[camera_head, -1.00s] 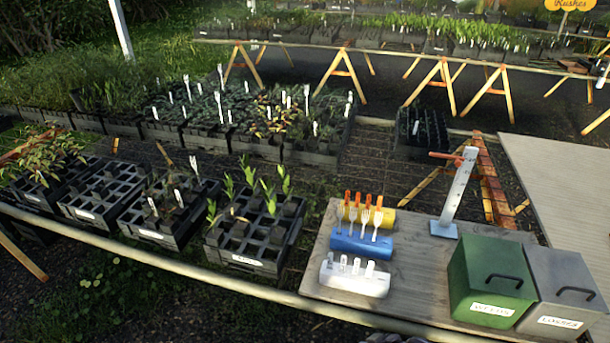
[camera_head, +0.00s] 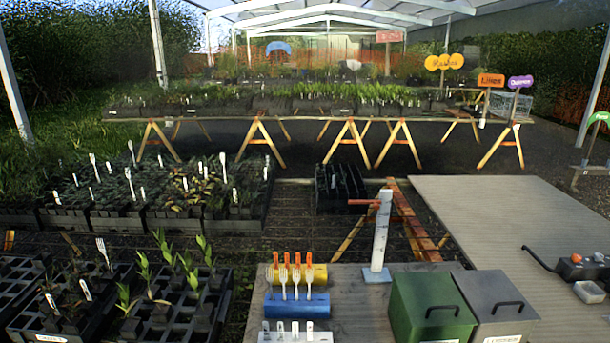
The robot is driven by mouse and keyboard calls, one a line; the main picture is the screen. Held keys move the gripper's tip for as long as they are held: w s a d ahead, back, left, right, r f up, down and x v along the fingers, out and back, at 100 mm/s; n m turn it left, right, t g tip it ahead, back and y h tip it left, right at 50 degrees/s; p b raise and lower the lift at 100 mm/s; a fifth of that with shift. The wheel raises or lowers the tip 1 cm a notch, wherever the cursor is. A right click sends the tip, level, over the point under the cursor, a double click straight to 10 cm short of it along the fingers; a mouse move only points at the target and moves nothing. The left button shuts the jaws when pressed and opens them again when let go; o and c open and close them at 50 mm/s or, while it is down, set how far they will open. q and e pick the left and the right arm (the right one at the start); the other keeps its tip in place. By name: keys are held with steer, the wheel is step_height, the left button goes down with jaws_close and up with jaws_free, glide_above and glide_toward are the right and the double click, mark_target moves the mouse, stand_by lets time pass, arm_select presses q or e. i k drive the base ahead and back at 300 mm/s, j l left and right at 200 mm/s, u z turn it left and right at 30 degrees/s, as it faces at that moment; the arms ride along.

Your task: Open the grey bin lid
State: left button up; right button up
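The grey bin (camera_head: 492,322) stands at the front right of the wooden table. Its grey lid (camera_head: 490,291) is shut and has a dark bar handle (camera_head: 508,306) on top. A green bin (camera_head: 425,306) with a similar shut lid and handle stands against its left side. Labels on the bin fronts are cut by the lower edge of the picture. Neither of my grippers shows in the head view.
Blue (camera_head: 297,305), yellow (camera_head: 297,274) and white (camera_head: 296,336) holders with forks and tags stand left of the bins. A white post (camera_head: 380,232) with a red arm rises behind the bins.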

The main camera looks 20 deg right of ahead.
mark_target(493, 297)
steer(key=z, duration=1.7)
